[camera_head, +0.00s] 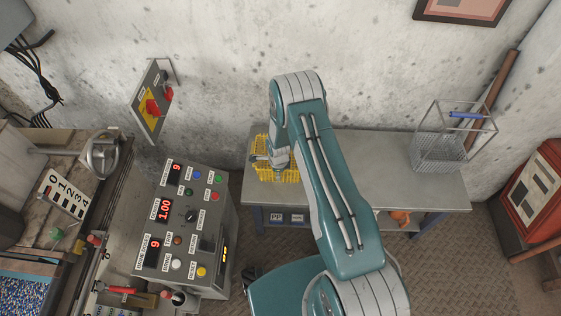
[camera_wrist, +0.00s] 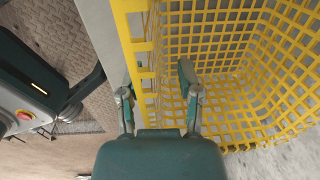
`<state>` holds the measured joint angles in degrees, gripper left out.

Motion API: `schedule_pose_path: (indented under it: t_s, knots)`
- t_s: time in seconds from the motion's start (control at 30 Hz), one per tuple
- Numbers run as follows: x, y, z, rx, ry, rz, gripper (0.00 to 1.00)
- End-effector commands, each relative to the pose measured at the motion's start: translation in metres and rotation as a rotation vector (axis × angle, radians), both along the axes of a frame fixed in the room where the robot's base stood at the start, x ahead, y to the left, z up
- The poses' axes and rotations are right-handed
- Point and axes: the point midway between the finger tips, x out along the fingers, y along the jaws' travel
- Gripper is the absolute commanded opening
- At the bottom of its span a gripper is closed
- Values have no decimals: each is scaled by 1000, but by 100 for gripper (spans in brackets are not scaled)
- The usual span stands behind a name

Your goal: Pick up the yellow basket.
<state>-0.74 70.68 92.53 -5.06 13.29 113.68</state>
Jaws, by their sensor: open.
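The yellow basket (camera_head: 290,174) stands on the left end of the grey table in the head view, partly hidden by my arm. In the wrist view the basket (camera_wrist: 240,70) fills the upper right, with its open mesh inside showing. My gripper (camera_wrist: 155,78) is open, with its two fingers on either side of the basket's near mesh wall. The left finger is outside the wall and the right finger is on the inner side. I cannot tell whether either finger touches the mesh. In the head view the fingers are hard to make out beside the basket.
The grey table (camera_head: 370,180) has bare room right of the basket. A wire mesh container (camera_head: 440,145) with a blue bar stands at its right end. A control console (camera_head: 185,225) stands to the left. The concrete wall (camera_head: 220,80) is behind. An orange object (camera_head: 400,217) lies below the tabletop.

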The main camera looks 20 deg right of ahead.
Motion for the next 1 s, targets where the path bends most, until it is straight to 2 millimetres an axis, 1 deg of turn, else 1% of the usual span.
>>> schedule_pose_path:
  t_s: [0.03, 0.07, 0.1, 0.13, 0.17, 0.53, 0.67, 0.77, 0.87, 0.9, 1.0]
  knots:
    - [0, 0, 0, 0, 0, 1, 46]
    - [0, 1, 0, -1, 0, 1, 32]
    - [0, 1, 0, -1, 0, 1, 14]
    - [0, 1, 0, -1, 0, 1, 1]
    - [0, 1, 0, -1, 0, 1, 0]
    - [0, 1, 0, 0, 0, 1, 0]
    - [0, 1, 4, 0, 0, 1, 0]
    - [1, 1, 12, 0, -2, 1, 0]
    - [1, 1, 26, 0, -4, 1, 0]
    - [1, 1, 34, 0, -4, 1, 0]
    - [-15, -3, 52, 0, -1, 0, 0]
